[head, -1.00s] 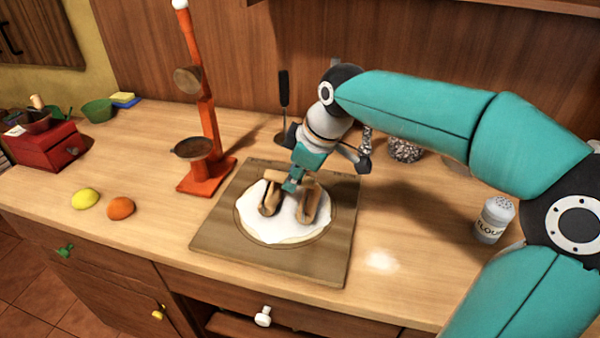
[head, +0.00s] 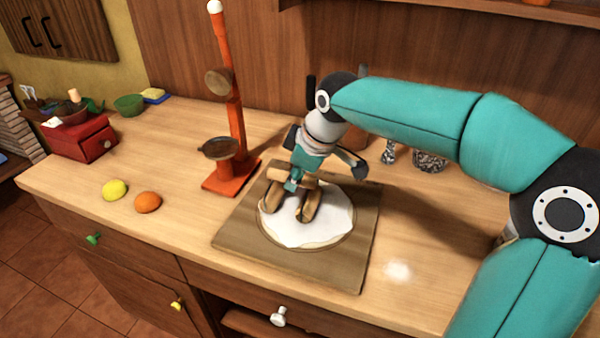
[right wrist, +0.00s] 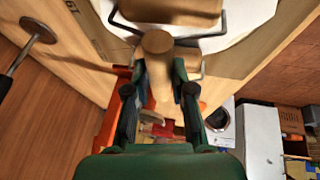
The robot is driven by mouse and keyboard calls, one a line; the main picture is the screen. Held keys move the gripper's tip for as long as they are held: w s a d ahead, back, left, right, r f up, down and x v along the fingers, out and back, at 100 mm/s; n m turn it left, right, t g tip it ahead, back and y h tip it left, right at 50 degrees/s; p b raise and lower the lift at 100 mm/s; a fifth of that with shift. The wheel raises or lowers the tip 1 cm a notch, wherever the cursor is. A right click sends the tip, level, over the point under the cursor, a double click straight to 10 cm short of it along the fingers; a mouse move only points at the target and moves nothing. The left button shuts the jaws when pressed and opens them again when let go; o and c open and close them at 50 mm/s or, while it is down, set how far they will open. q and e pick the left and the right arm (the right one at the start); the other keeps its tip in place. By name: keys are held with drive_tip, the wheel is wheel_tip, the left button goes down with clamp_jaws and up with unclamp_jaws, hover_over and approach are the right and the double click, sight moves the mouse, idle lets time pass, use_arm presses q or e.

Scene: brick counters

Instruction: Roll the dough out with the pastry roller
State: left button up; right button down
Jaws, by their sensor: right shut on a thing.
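The white dough (head: 335,213) lies as a flat, roughly round sheet on the wooden board (head: 340,273). The pastry roller (head: 308,202) is wooden, and its rollers rest on or just above the left and middle part of the dough. My right gripper (head: 293,180) is above it, shut on its wooden handle. In the right wrist view the handle (right wrist: 158,60) sits between the fingers, with a wooden roller (right wrist: 172,10) in a metal frame beyond it. Contact with the dough cannot be judged. My left gripper is not in view.
An orange stand (head: 237,130) with a pan is behind the board's left edge. A lemon (head: 115,190) and an orange (head: 148,202) lie left of the board. A red box (head: 82,137) stands further left. A flour patch (head: 398,271) lies right of the board.

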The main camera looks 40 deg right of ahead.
drive_tip(key=shift+s+f, duration=0.1)
drive_tip(key=shift+f, duration=0.05)
wheel_tip(320, 180, up, 7)
drive_tip(key=p, duration=0.6)
drive_tip(key=shift+r, duration=0.2)
drive_tip(key=shift+f, duration=0.25)
drive_tip(key=shift+f+b, duration=0.4)
drive_tip(key=shift+b, duration=0.1)
drive_tip(key=shift+f+b, duration=2.25)
drive_tip(key=shift+f, duration=0.4)
drive_tip(key=shift+f, duration=0.35)
drive_tip(key=shift+s, duration=0.1)
